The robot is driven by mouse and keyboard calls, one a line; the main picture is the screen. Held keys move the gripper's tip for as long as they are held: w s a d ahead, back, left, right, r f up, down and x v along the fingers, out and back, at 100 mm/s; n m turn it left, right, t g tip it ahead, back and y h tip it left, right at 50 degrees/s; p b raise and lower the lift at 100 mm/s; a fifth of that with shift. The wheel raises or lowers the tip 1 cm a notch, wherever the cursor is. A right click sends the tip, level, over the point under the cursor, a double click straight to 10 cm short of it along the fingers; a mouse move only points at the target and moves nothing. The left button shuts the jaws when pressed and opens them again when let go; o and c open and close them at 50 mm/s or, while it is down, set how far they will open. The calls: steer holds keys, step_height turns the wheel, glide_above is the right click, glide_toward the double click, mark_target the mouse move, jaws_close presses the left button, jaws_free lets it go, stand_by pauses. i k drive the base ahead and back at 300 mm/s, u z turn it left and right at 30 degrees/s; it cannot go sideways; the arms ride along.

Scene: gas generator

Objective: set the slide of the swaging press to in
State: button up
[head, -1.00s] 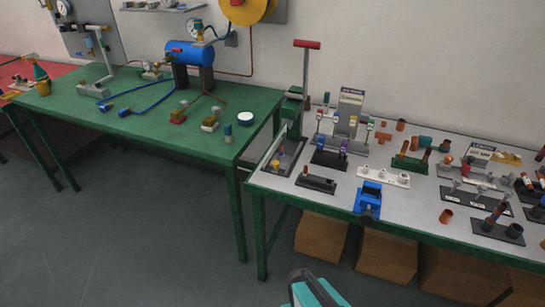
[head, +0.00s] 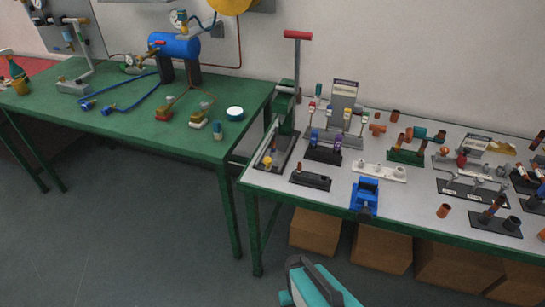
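What looks like the swaging press (head: 286,102) stands at the left end of the grey-topped bench, a green upright body with a tall post and a red T-shaped handle (head: 298,35). In front of it is a dark base plate (head: 282,160) with a small yellow knob (head: 268,161) and a slanted light bar. I cannot tell which part is the slide or where it is set. A teal and dark grey part of my arm shows at the bottom edge. My gripper's fingers are not visible, and nothing of mine touches the press.
The grey bench (head: 330,199) holds a blue vise (head: 365,196), a black block (head: 310,180), small fixtures and copper fittings. The green table (head: 130,124) with a blue tank (head: 174,45) stands to the left. Cardboard boxes (head: 383,247) sit under the bench. The floor in front is clear.

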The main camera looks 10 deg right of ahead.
mark_target(270, 158)
steer(key=k, duration=1.3)
steer(key=u, duration=0.4)
steer(key=i, duration=0.5)
steer(key=u, duration=0.55)
steer(key=i, duration=1.1)
